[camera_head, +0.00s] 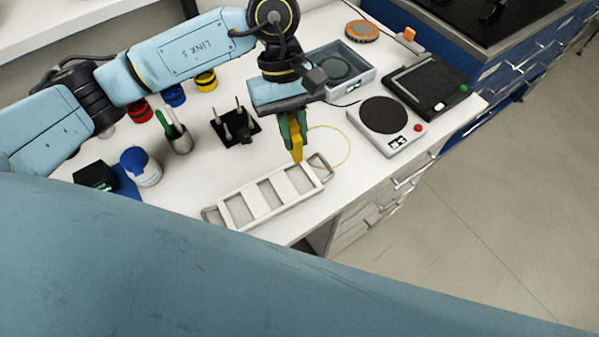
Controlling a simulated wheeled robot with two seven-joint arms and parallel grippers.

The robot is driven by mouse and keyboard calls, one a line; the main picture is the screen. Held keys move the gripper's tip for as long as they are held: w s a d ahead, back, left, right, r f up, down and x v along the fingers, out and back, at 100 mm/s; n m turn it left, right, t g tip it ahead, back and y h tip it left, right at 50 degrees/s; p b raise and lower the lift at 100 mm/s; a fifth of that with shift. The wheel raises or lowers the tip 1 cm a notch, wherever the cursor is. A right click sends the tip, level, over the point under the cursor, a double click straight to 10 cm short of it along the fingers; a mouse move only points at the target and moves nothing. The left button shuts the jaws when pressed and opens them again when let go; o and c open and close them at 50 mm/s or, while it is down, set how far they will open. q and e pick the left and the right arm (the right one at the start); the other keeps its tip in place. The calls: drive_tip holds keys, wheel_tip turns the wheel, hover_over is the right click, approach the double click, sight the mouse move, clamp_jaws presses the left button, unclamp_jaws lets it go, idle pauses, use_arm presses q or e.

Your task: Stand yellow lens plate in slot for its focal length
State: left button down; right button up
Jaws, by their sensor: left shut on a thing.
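My left gripper (294,128) points down over the right end of a pale slotted rack (233,212). It is shut on the yellow lens plate (297,148), which hangs upright below the fingers. The lower end of the plate is at the rack's right-hand slot in the picture; I cannot tell whether it is inside the slot or just above it. The rack has several openings in a row and a handle at each end. No focal length marks are readable. My right gripper is not in view.
A black stand with prongs (236,128), a pen cup (178,141) and a white jar with a blue lid (141,167) stand left of the gripper. A hotplate-like device (386,116) and a grey bin (342,68) stand right and behind. A thin yellow loop (348,150) lies near the rack.

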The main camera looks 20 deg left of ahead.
sight(301, 157)
use_arm(q)
drive_tip(key=shift+s+d+r+n, duration=0.3)
drive_tip(key=shift+s+d+n, duration=0.1)
drive_tip(key=shift+d+n, duration=0.1)
drive_tip(key=shift+s+d+n+h, duration=0.15)
drive_tip(key=shift+d+n+h, duration=0.1)
drive_tip(key=shift+n+h, duration=0.05)
wheel_tip(301, 157, down, 6)
drive_tip(key=shift+s+d+r+p, duration=0.1)
drive_tip(key=shift+r+p, duration=0.05)
drive_tip(key=shift+p, duration=0.4)
wheel_tip(301, 157, down, 4)
drive_tip(key=shift+f, duration=0.1)
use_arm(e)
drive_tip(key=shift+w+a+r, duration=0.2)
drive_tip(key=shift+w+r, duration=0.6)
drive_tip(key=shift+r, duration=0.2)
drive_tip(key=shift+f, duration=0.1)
use_arm(q)
drive_tip(key=shift+f, duration=0.15)
drive_tip(key=c, duration=1.4)
unclamp_jaws()
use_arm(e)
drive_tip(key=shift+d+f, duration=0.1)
